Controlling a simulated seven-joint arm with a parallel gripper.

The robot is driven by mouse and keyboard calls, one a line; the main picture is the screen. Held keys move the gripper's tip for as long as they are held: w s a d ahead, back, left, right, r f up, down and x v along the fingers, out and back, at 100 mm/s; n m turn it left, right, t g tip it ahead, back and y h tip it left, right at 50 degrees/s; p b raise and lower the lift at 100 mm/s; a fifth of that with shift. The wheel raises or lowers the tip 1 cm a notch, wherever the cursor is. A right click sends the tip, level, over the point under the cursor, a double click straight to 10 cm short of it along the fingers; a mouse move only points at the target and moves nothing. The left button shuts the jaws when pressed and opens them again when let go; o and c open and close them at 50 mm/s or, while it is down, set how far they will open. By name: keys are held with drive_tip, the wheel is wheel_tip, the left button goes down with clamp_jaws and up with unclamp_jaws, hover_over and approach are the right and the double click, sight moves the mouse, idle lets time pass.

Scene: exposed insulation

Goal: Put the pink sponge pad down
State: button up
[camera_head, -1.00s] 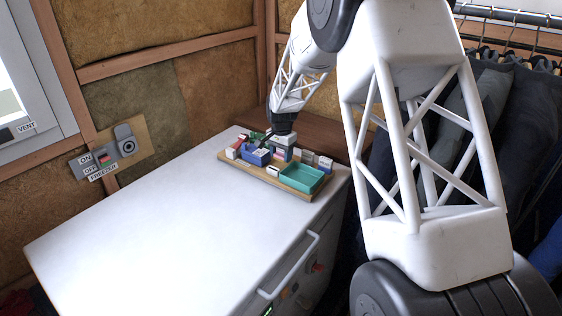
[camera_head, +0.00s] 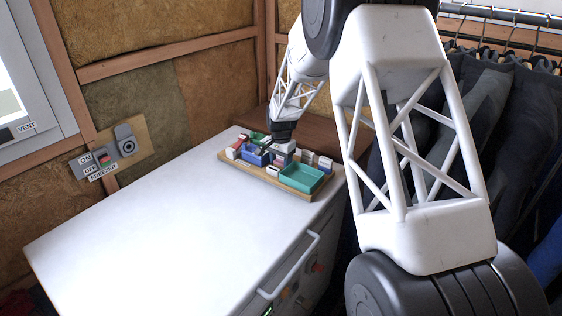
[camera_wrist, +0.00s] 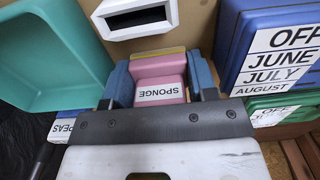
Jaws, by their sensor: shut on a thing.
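The pink sponge pad (camera_wrist: 160,88), labelled SPONGE, sits between the two blue fingers of my gripper (camera_wrist: 160,76) in the wrist view. My gripper is shut on it, one finger at each side. A yellow strip shows along the pad's far edge. In the head view my gripper (camera_head: 283,140) is low over the middle of the wooden tray (camera_head: 290,190), at the far end of the white top. I cannot make out the pad clearly there. What lies directly under the pad is hidden.
A teal bin (camera_wrist: 50,55) is left of the pad, and a white slotted box (camera_wrist: 138,18) is beyond it. A blue box with month labels (camera_wrist: 280,50) is close on the right, with a green box (camera_wrist: 270,112) nearer. The white top (camera_head: 150,230) is clear.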

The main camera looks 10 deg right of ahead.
drive_tip(key=shift+f, duration=0.1)
drive_tip(key=o, duration=0.7)
drive_tip(key=shift+o, duration=0.2)
wheel_tip(320, 180, up, 12)
drive_tip(key=shift+r, duration=0.1)
idle(0.5)
drive_tip(key=shift+r, duration=0.1)
idle(0.4)
